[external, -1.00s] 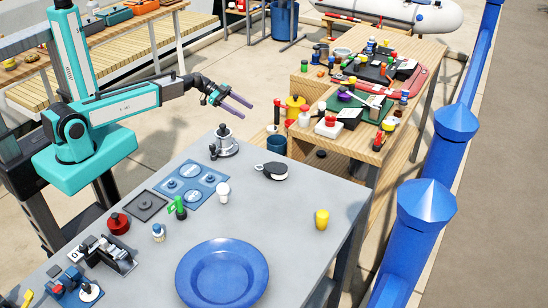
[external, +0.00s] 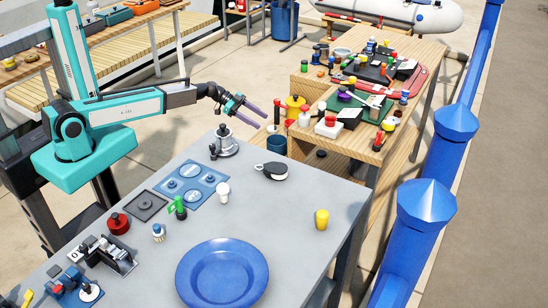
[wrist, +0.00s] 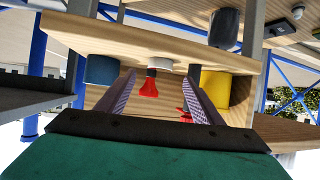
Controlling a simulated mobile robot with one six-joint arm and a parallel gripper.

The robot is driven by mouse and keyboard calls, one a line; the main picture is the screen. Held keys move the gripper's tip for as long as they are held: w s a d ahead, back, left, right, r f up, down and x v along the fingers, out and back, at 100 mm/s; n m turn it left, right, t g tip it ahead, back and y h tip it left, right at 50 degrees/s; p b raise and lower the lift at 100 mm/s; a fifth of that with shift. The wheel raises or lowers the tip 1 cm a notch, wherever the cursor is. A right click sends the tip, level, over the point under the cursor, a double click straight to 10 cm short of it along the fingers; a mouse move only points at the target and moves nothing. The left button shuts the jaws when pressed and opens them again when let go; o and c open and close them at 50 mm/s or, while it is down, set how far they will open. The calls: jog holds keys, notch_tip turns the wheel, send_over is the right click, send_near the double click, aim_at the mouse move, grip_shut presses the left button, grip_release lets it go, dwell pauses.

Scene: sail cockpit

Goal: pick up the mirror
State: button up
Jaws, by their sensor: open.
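My gripper (external: 262,117) is open and empty. It is in the air beyond the table's back edge, above and behind the mirror in the external view, well apart from it. In the wrist view my two open fingers (wrist: 161,76) point toward a wooden shelf unit, with nothing between them. I cannot make out the mirror in the wrist view.
The table around the mirror is mostly clear.

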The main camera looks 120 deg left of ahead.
aim_at(272, 128)
jog(key=shift+w+a+f, duration=0.1)
jog(key=shift+w+f, duration=0.05)
jog(key=shift+w, duration=0.2)
jog(key=shift+p+x, duration=0.7)
jog(key=shift+x, duration=1.9)
jog(key=c, duration=1.2)
